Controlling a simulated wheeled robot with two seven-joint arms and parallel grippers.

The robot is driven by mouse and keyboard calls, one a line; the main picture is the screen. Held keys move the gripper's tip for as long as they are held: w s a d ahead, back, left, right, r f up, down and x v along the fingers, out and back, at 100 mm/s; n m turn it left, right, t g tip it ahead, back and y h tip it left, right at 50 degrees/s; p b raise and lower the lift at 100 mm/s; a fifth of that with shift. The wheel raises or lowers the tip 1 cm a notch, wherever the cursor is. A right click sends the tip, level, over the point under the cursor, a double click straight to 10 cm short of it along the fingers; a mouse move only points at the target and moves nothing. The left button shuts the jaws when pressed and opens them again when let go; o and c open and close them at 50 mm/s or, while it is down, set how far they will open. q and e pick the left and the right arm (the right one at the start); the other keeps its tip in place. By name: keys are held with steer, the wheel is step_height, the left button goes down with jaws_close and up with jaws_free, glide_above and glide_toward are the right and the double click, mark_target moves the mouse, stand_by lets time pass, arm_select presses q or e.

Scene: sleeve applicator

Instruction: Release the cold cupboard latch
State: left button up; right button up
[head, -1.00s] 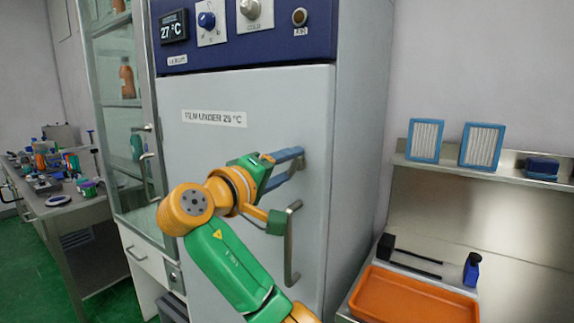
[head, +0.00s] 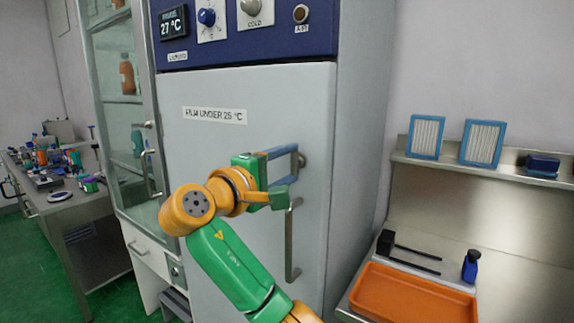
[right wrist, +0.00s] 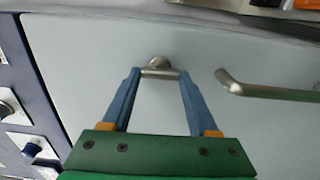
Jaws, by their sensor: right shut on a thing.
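The cold cupboard (head: 215,140) has a pale grey door, shut, with a label that seems to read "FILM UNDER 25 °C". Its small metal latch (head: 301,160) sits near the door's right edge; in the right wrist view the latch (right wrist: 160,72) shows as a short bar with a round knob. My right gripper (right wrist: 158,74) is shut on the latch, its blue fingers on either side of the bar. In the head view the right gripper (head: 293,158) partly hides the latch. My left gripper is not in view.
A vertical door handle (head: 291,245) is just below my right gripper. The blue panel above shows a 27 °C display (head: 173,24) and knobs. A glass cabinet (head: 128,110) stands left. An orange tray (head: 415,300) lies on the steel bench at right.

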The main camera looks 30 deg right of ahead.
steer(key=o, duration=1.4)
steer(key=b+v, duration=0.2)
steer(key=v, duration=0.5)
